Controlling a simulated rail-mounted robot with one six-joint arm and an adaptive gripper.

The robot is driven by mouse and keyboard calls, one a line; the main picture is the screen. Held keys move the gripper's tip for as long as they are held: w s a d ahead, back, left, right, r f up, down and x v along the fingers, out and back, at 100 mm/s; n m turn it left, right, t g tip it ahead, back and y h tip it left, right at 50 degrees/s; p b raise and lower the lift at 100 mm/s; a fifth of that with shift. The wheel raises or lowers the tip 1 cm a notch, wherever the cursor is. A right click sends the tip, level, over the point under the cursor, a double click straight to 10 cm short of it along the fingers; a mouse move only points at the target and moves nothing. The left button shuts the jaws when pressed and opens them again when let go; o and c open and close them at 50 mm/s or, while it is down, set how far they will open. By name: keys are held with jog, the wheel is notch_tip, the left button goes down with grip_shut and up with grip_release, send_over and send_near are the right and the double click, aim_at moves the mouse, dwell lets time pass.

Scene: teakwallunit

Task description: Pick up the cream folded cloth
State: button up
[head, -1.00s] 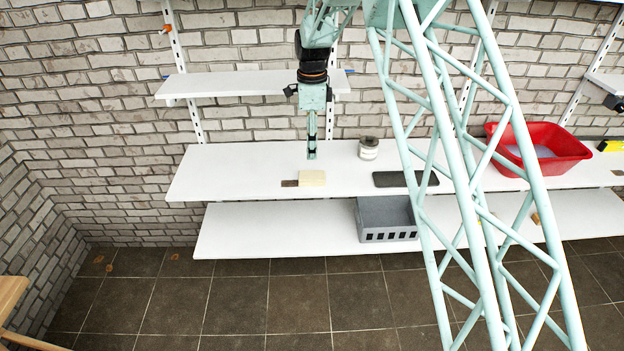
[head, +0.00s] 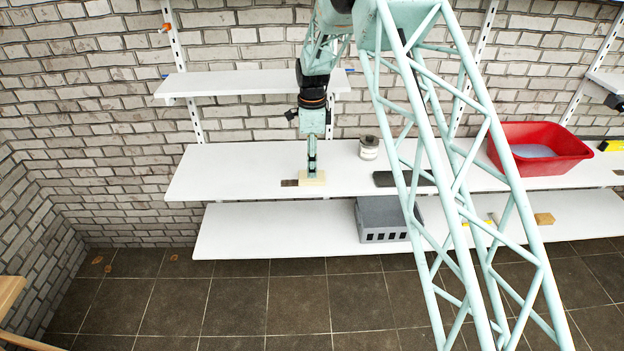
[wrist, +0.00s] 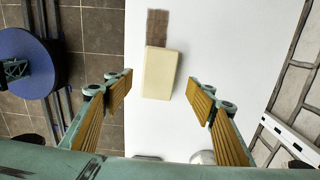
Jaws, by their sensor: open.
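The cream folded cloth (head: 319,182) lies on the white middle shelf (head: 235,170), near its front edge. It is a small pale block in the wrist view (wrist: 161,73), lying between the two fingers as seen from above, with white shelf showing on both sides. My gripper (head: 312,173) is open and points straight down over the cloth. In the wrist view my gripper (wrist: 160,79) has its yellow-padded fingers well apart and nothing held. The head view does not show clearly how far the fingertips are above the cloth.
A brown patch (head: 289,183) adjoins the cloth on its left. A jar (head: 369,149) stands behind to the right, and a dark flat item (head: 385,179) lies right. A red tub (head: 535,150) is farther right. A grey crate (head: 380,220) sits on the shelf below.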

aim_at(303, 180)
jog(key=shift+f, duration=0.15)
jog(key=shift+s+f+b, duration=0.15)
jog(key=shift+f+b, duration=0.35)
jog(key=shift+f, duration=1.95)
jog(key=c, duration=0.9)
